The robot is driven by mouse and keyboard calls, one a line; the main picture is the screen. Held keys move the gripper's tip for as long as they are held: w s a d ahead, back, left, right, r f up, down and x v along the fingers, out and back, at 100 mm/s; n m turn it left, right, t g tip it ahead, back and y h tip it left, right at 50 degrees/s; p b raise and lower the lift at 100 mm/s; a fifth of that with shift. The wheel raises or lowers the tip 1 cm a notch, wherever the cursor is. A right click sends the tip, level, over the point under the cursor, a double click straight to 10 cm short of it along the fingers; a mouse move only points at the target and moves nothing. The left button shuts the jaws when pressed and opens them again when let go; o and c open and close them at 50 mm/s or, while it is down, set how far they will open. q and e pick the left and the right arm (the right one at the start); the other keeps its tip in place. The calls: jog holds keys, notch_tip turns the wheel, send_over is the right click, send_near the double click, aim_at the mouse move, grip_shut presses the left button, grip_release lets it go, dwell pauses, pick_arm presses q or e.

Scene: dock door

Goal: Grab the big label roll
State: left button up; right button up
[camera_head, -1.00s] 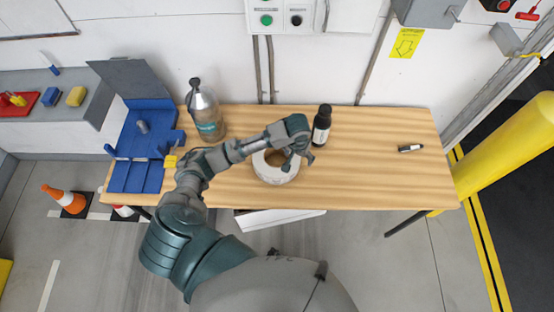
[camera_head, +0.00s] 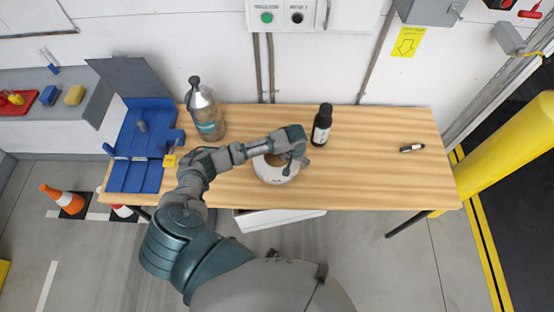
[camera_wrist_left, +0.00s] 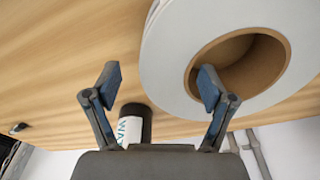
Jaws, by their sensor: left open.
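The big label roll (camera_head: 276,178) is a thick white ring with a brown core, lying on the wooden table near its front middle. It also shows large at the upper right of the left wrist view (camera_wrist_left: 170,55). My left gripper (camera_head: 298,159) is over the right side of the roll and hides part of it. In the left wrist view the gripper (camera_wrist_left: 159,85) is open, with nothing held. One finger overlaps the core opening in the picture, and the other is outside the ring. Whether either touches the roll, I cannot tell. My right gripper is not in view.
A black bottle (camera_head: 321,126) stands just behind and right of the gripper. A clear spray bottle (camera_head: 206,112) and a blue bin (camera_head: 135,176) are at the left. A marker (camera_head: 412,148) lies on the otherwise clear right side of the table (camera_head: 375,175).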

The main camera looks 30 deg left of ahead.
pick_arm(q)
jog(key=f, duration=0.4)
jog(key=shift+w+a+f, duration=0.1)
jog(key=shift+a+f, duration=0.05)
jog(key=shift+a, duration=0.1)
grip_shut()
